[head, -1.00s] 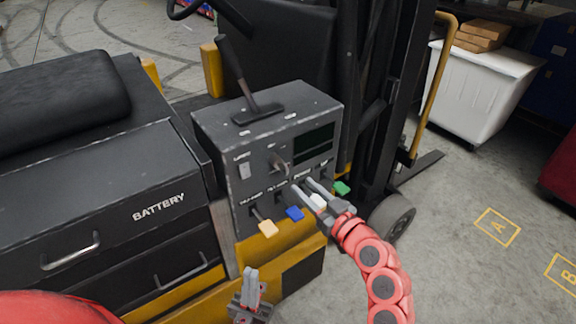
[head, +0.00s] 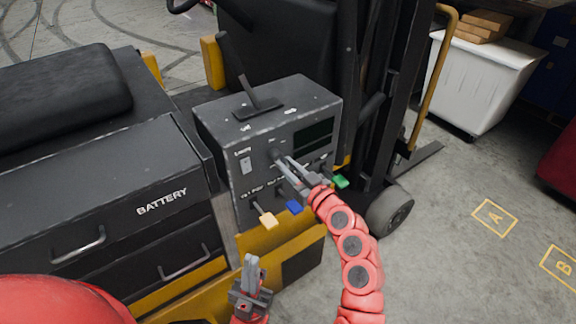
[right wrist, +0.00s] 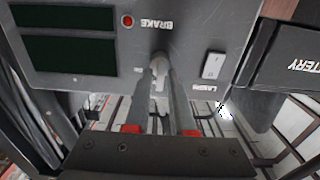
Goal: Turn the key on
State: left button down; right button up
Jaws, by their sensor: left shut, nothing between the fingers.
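The key (right wrist: 159,70) sits in the upper middle of the grey control panel (right wrist: 200,30), under the word BRAKE, which is upside down in the right wrist view. My right gripper (head: 281,160) is at the key in the head view and hides most of it. In the right wrist view, the fingertips of my right gripper (right wrist: 158,85) stand on both sides of the key. I cannot tell whether they press on it. My left gripper (head: 250,265) is shut and empty, low in the head view, in front of the yellow truck body and away from the panel.
A white LAMPS switch (head: 245,166) sits left of the key, and a dark display (head: 313,134) right of it. A black lever (head: 239,70) rises from the console top.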

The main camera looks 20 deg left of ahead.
grip_shut()
jog(key=shift+m, duration=0.3)
jog(key=shift+w+d+r+m+b, duration=0.1)
jog(key=shift+m+b, duration=0.35)
jog(key=shift+m, duration=2.35)
jog(key=shift+w+d+m+b, duration=0.1)
jog(key=shift+m+b, duration=0.3)
jog(key=shift+m, duration=2.4)
